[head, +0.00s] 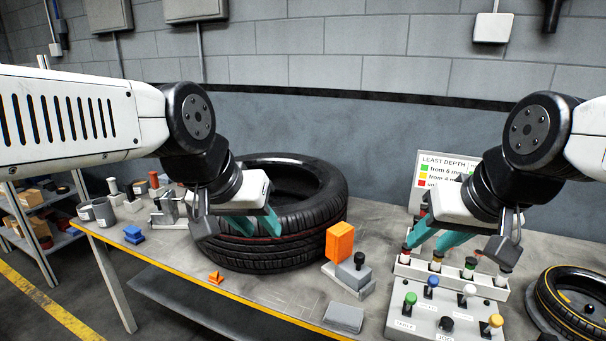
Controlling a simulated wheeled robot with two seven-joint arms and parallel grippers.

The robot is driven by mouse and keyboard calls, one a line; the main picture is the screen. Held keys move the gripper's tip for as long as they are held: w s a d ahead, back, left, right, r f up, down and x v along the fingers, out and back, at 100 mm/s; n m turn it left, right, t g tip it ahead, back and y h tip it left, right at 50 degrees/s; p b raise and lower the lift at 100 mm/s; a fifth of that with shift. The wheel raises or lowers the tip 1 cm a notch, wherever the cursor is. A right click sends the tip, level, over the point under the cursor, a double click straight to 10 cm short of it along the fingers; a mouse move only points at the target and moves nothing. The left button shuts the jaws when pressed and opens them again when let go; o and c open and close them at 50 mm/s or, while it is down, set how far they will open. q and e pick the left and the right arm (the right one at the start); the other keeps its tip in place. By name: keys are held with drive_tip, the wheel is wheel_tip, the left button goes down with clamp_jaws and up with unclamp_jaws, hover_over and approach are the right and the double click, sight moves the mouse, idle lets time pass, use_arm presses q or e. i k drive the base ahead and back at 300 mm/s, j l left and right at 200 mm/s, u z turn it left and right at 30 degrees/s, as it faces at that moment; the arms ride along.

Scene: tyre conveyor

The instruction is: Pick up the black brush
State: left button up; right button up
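No item is clearly recognisable as a black brush at this size. A small black-topped piece (359,261) stands upright on a grey block beside an orange block (340,242).
A depth sign (434,170) stands behind the rack. A second, yellow-lined wheel (575,295) lies at the right. Grey cups (103,212), a blue block (133,233) and other small parts are at the table's left. The front middle of the table has some bare room.

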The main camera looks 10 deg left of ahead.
sight(129, 188)
drive_tip(key=i+j+z, duration=0.15)
drive_tip(key=j, duration=0.75)
drive_tip(key=i+j+z, duration=0.15)
drive_tip(key=j, duration=0.8)
drive_tip(key=j+z, duration=0.15)
drive_tip(key=j, duration=0.8)
drive_tip(key=i+j, duration=0.1)
drive_tip(key=j, duration=0.9)
drive_tip(key=i+j, duration=0.1)
drive_tip(key=j, duration=0.95)
